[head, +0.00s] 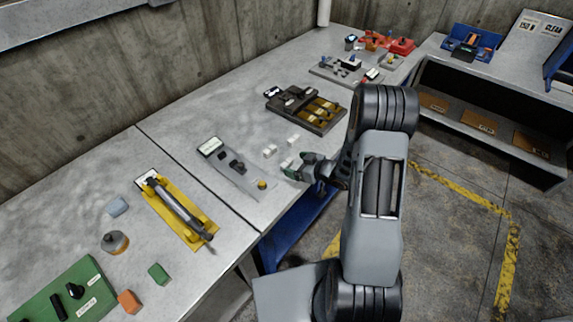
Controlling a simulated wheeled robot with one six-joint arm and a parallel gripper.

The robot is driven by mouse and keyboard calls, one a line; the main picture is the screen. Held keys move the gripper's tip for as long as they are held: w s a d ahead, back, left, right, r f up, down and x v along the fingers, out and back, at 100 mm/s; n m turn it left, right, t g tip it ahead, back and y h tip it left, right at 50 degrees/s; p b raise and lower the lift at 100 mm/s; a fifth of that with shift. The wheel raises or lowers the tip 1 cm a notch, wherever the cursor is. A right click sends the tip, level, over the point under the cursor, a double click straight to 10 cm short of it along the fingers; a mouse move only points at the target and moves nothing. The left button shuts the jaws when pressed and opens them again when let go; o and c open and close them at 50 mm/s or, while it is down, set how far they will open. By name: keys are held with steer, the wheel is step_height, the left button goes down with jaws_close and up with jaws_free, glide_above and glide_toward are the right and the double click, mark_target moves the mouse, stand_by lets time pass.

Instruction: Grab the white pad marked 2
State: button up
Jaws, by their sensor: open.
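Several small white pads lie on the grey workbench (75,215). One white pad (270,151) is left of my gripper, another white pad (293,139) is farther back, and a third white pad (287,163) is right beside the fingertips. I cannot read any number on them at this size, so I cannot tell which is marked 2. My gripper (293,172) is open, low over the bench's front edge. Its fingers are close to the third pad and partly hide that area. I cannot tell whether they touch it.
A grey fixture with a yellow button (236,170) is left of the gripper. A dark tray with yellowish slots (306,108) stands behind the pads. A yellow holder with a grey cylinder (178,210) is farther left. Bare bench lies between the pads and wall.

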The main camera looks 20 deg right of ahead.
mark_target(287, 162)
steer(key=shift+p+x, duration=0.35)
steer(key=shift+x, duration=1.7)
steer(key=shift+f, duration=0.1)
steer(key=c, duration=1)
